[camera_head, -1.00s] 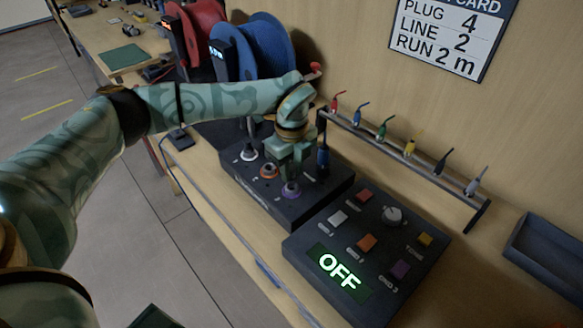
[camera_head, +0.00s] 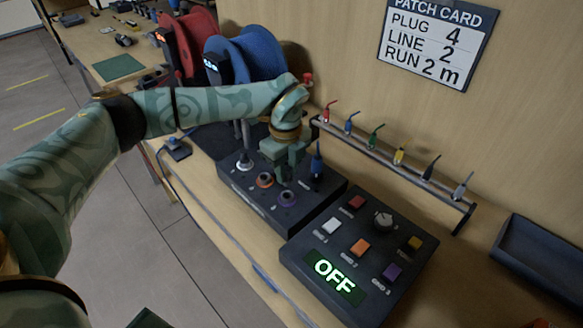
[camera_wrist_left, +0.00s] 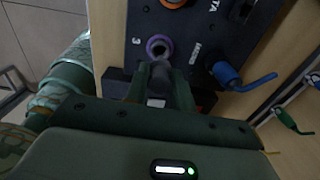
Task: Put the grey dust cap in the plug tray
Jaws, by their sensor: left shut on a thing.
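My left gripper (camera_head: 283,176) is just above the purple-ringed socket (camera_head: 287,198) of the dark socket panel. Its fingers are shut on a small grey thing, which looks like the grey dust cap (camera_wrist_left: 158,82); the fingers partly hide it. In the left wrist view the purple-ringed socket, marked 3, (camera_wrist_left: 159,47) shows an open hole just beyond the fingertips. A dark tray (camera_head: 540,262), which looks like the plug tray, is at the right edge, partly cut off; the part of it in view looks empty. My right gripper is not in view.
A blue plug (camera_head: 317,165) stands in the panel beside the gripper. A rack rail (camera_head: 400,170) with several coloured plugs runs along the wall. A button box (camera_head: 345,255) showing OFF lies between panel and tray. Red and blue reels (camera_head: 250,55) stand behind the arm.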

